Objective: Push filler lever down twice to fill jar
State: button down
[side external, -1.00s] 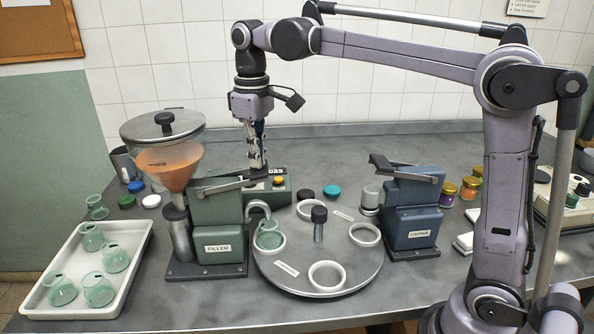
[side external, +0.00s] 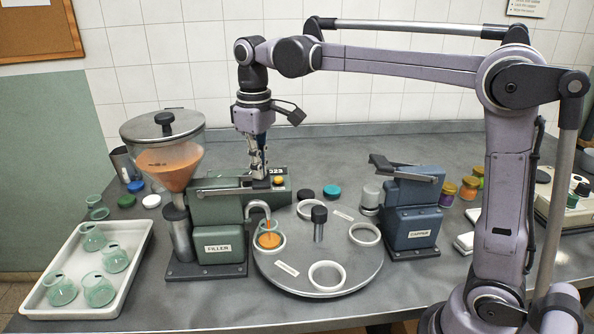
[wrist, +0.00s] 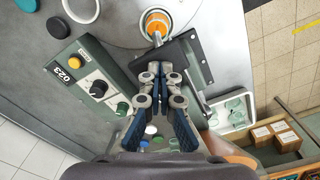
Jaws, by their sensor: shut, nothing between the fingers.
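The green filler (side external: 220,235) stands left of centre, with a glass hopper (side external: 168,165) of orange stuff. Its lever (side external: 215,190) lies nearly level along the top. My gripper (side external: 259,175) is shut and empty, pointing down at the lever's right end; it looks in contact, though exact touch is hard to tell. My gripper also shows in the wrist view (wrist: 160,75). An orange stream runs from the curved spout (side external: 258,204) into the glass jar (side external: 270,246) on the turntable. The jar holds orange in the wrist view (wrist: 157,22).
The turntable (side external: 300,255) has a central knob (side external: 319,222) and white ring seats. A blue capper (side external: 410,215) stands to its right. A white tray (side external: 80,306) of empty jars is at the left. Coloured lids lie behind the filler. A counter box (side external: 277,178) sits behind the lever.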

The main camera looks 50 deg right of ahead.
jog(key=shift+d+f, duration=0.1)
jog(key=shift+f, duration=1.1)
jog(key=shift+r, duration=3.35)
jog(key=shift+f, duration=0.2)
jog(key=shift+s+d+f, duration=0.1)
jog(key=shift+f, duration=1.5)
jog(key=shift+s+d+f, duration=0.1)
jog(key=shift+f, duration=1.45)
jog(key=shift+r, duration=3.35)
